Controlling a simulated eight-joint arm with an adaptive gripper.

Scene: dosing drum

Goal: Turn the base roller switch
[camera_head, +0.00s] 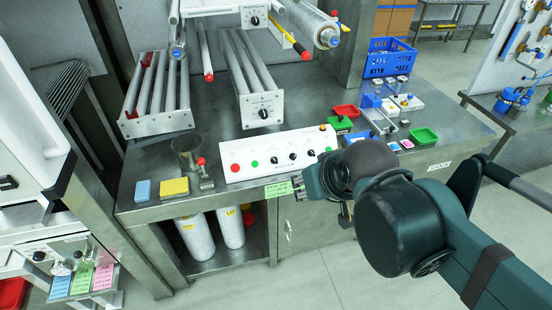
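A roller unit (262,75) with several long grey rollers lies on the steel bench, and its front plate carries a black rotary knob (264,113). Another black knob (255,20) sits on a small panel above. A white control box (280,154) in front has several black knobs, with red and green buttons. I cannot read the labels, so I cannot tell which knob is the base roller switch.
A second roller rack (158,95) stands to the left. A metal cup (187,152), a blue sponge (142,190) and a yellow sponge (174,187) are at the bench's left front. Red and green trays (424,136) and a blue crate (389,57) are at right.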

